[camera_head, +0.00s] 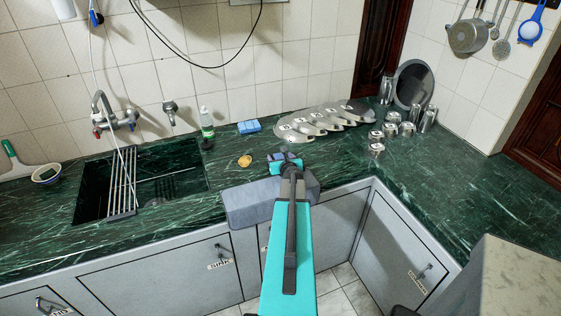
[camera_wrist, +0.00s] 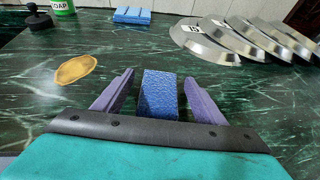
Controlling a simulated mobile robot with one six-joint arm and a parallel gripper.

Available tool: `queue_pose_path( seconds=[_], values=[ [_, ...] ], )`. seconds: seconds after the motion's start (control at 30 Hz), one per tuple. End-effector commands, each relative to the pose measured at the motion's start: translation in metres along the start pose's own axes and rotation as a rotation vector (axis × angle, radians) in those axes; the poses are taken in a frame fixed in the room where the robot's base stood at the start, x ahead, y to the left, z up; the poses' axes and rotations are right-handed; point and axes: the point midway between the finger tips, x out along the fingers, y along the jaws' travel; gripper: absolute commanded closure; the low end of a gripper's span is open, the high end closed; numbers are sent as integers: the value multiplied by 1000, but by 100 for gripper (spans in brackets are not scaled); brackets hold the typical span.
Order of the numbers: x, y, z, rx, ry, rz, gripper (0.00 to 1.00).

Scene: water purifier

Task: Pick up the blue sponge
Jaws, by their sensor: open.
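The blue sponge (camera_wrist: 160,94) is a rough-textured block on the dark green counter, seen in the wrist view. It lies between the two purple fingers of my gripper (camera_wrist: 159,78), one on each side. The fingers are open, with a narrow gap showing on either side of the sponge. In the head view my gripper (camera_head: 284,157) is low over the counter near its front edge and largely hides the sponge.
A blue ribbed block (camera_head: 249,127) sits farther back, beside a soap bottle (camera_head: 207,122). A yellowish flat piece (camera_head: 245,161) lies left of my gripper. Metal lids (camera_head: 318,122) and cups (camera_head: 392,125) stand to the right. The sink (camera_head: 165,178) is at left.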

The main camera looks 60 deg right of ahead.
Motion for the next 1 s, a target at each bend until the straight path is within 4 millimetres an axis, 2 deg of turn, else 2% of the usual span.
queue_pose_path(
  seconds=[0.57, 0.8, 0.83, 1.0],
  values=[
    [0, 1, 0, -1, 0, 0, 35],
    [1, 1, 0, -1, 0, 0, 76],
    [1, 1, 0, -1, 0, 0, 78],
    [1, 1, 0, -1, 0, 1, 79]
  ],
)
